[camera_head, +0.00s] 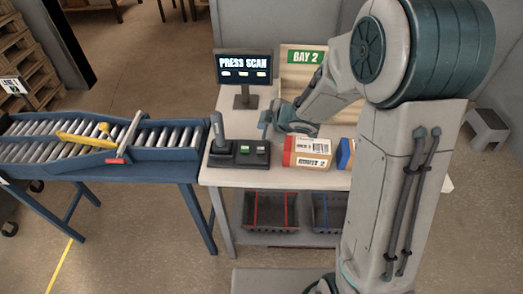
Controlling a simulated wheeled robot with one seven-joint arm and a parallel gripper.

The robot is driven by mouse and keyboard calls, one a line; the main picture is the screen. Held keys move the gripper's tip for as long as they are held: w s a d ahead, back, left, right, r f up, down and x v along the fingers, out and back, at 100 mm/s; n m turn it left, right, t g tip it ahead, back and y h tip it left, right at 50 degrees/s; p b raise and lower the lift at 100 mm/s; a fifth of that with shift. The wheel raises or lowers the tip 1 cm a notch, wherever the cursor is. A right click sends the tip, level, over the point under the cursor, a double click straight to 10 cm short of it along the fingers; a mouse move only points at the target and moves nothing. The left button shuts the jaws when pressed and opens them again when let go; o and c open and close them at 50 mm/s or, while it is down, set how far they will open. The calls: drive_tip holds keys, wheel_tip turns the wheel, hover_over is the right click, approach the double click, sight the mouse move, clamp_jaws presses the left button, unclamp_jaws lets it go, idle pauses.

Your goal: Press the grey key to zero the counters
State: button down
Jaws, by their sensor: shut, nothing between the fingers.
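A black key box (240,161) sits at the front left of the white table. It bears a green key (245,150) and, to its right, a darker key (261,151) that looks grey. A handheld scanner (217,128) stands upright at the box's left end. My gripper (265,124) is shut and empty, above and behind the right part of the key box, apart from the keys. A monitor (243,67) behind reads "PRESS SCAN" above small boxes too small to read.
A labelled red-and-brown carton (307,153) stands right of the key box, with a blue item (345,154) beside it, partly hidden by my arm. A "BAY 2" board (304,57) stands behind. A roller conveyor (100,140) with a yellow gate adjoins the table's left side.

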sight(264, 150)
wheel_tip(264, 150, down, 7)
drive_tip(key=b, duration=0.6)
drive_tip(key=shift+f, duration=0.15)
idle(1.6)
drive_tip(key=shift+f+b, duration=0.4)
drive_tip(key=shift+b, duration=0.05)
drive_tip(key=shift+f+b, duration=0.45)
drive_tip(key=shift+f, duration=0.1)
idle(0.5)
drive_tip(key=shift+r, duration=0.1)
drive_tip(key=shift+r+p, duration=0.9)
drive_tip(key=shift+p, duration=0.15)
wheel_tip(264, 150, up, 5)
drive_tip(key=p, duration=0.5)
